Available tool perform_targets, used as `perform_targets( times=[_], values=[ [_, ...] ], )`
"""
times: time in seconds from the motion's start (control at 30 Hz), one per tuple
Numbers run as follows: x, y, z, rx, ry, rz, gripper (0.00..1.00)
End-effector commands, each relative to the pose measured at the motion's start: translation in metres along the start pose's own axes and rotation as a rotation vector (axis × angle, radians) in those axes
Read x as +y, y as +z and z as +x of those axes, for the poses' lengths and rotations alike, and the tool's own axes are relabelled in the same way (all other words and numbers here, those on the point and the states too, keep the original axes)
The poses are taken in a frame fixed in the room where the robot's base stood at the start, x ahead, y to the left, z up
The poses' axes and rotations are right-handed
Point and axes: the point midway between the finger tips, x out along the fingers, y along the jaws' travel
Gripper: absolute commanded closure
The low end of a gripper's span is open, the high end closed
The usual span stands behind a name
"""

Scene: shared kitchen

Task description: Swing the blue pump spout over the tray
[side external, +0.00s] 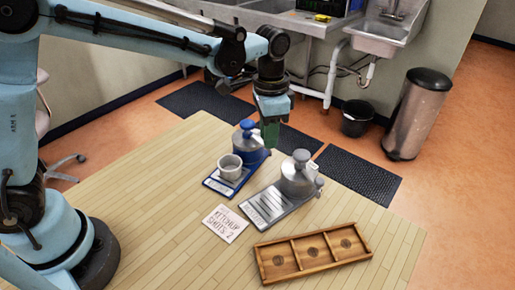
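The blue pump (248,143) has a metal body and a blue knob on top, and stands at the back of a blue drip tray (212,184). A small blue part at its right side looks like the spout (266,154); it points away from the tray, but is small and hard to make out. A pale cup (230,168) stands on the tray in front of the pump. My gripper (270,143) points down just right of the blue pump, with greenish fingers close above the spout. I cannot tell whether it touches, or whether the fingers are apart.
A grey pump (299,181) with its own grey tray (264,207) stands close on the right. A card (225,223) reading "KETCHUP SHOTS: 2" and a three-compartment wooden tray (326,262) lie in front. The left of the wooden table (150,190) is clear.

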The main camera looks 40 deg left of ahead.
Motion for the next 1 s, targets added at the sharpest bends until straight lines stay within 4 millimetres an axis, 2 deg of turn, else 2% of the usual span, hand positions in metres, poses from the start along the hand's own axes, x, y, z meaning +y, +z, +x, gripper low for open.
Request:
perform_targets(
  times=[0.57,0.77,1.0],
  values=[
    [0.002,0.003,0.0,0.0,0.0,0.046,1.0],
    [0.005,0.01,0.0,0.0,0.0,0.162,1.0],
    [0.009,0.025,0.0,0.001,0.0,0.375,1.0]
  ],
)
